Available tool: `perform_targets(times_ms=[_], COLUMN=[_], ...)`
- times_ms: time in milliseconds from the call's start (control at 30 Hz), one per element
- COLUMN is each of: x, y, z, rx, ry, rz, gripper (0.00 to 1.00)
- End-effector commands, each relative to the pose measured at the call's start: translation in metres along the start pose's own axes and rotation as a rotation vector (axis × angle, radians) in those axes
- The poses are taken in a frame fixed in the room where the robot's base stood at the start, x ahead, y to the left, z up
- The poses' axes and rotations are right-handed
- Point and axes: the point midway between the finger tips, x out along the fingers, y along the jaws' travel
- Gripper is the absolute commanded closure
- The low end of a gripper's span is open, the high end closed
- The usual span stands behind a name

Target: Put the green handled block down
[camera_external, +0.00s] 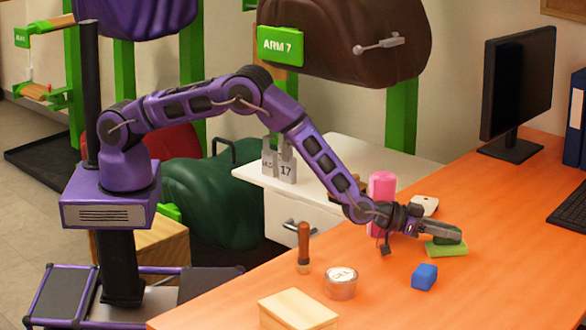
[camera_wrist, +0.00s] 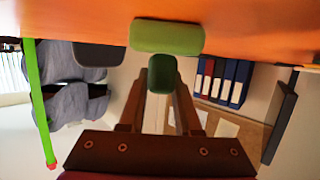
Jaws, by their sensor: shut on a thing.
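The green handled block has a light green body (camera_external: 446,249) and a dark green handle. It is at the orange table's top, right of the arm's end. My gripper (camera_external: 446,233) is shut on the dark green handle, just above the light green body. In the wrist view, the dark green handle (camera_wrist: 160,78) sits between the fingertips of my gripper (camera_wrist: 160,80), and the light green body (camera_wrist: 167,38) lies beyond it against the orange tabletop. I cannot tell whether the body touches the table. The fingers partly hide the handle in the external view.
A blue block (camera_external: 424,276) lies on the table (camera_external: 480,295) in front of the gripper. A pink cylinder (camera_external: 382,190) and a pale object (camera_external: 425,206) stand behind. A round tin (camera_external: 340,283), wooden-handled tool (camera_external: 304,245) and pale wooden block (camera_external: 298,310) are left. The table's right front is clear.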

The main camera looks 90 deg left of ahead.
Motion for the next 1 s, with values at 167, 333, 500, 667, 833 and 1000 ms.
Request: perform_targets(times_ms=[167,333,500,667,833,1000], x=[0.0,0.001,0.001,0.001,0.0,-0.01], y=[0.0,0.0,0.0,0.0,0.0,0.0], z=[-0.002,0.003,0.001,0.001,-0.001,-0.003], rx=[-0.001,0.0,0.0,0.0,0.0,0.0], ry=[0.003,0.003,0.002,0.002,0.002,0.0], rz=[0.0,0.0,0.0,0.0,0.0,0.0], gripper=[1.0,1.0,0.39,0.38,0.38,0.38])
